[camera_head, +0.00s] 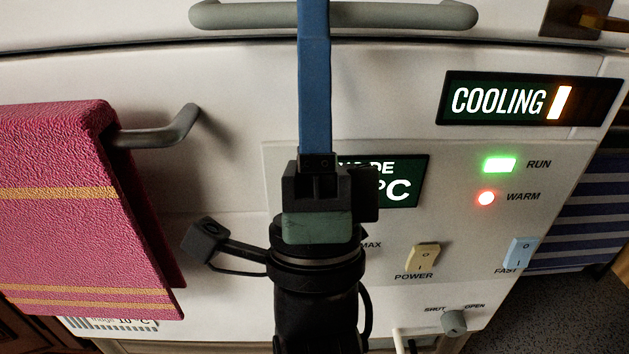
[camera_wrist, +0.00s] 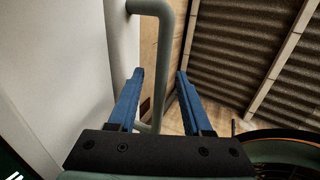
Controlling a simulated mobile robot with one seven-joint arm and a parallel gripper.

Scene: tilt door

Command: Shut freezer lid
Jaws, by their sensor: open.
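The white freezer lid (camera_head: 120,18) shows along the top of the head view, with a dark seam (camera_head: 120,45) between it and the body (camera_head: 240,80). I cannot tell how far the lid is open. Its grey bar handle (camera_head: 400,15) runs across the top. My gripper (camera_wrist: 159,72) is open, with two blue fingers. In the head view one finger points up and crosses in front of the handle; the tips are hard to make out there. In the wrist view a grey handle bar (camera_wrist: 165,45) appears between the fingers, beside a white surface (camera_wrist: 80,60). Contact is unclear.
A pink towel (camera_head: 80,220) hangs on a grey side rail (camera_head: 160,132) at left. The control panel (camera_head: 450,220) at right has lit displays, switches and a knob (camera_head: 454,322). A brown latch-like fitting (camera_head: 585,20) is at top right. A striped blue cloth (camera_head: 585,220) is beyond the right side.

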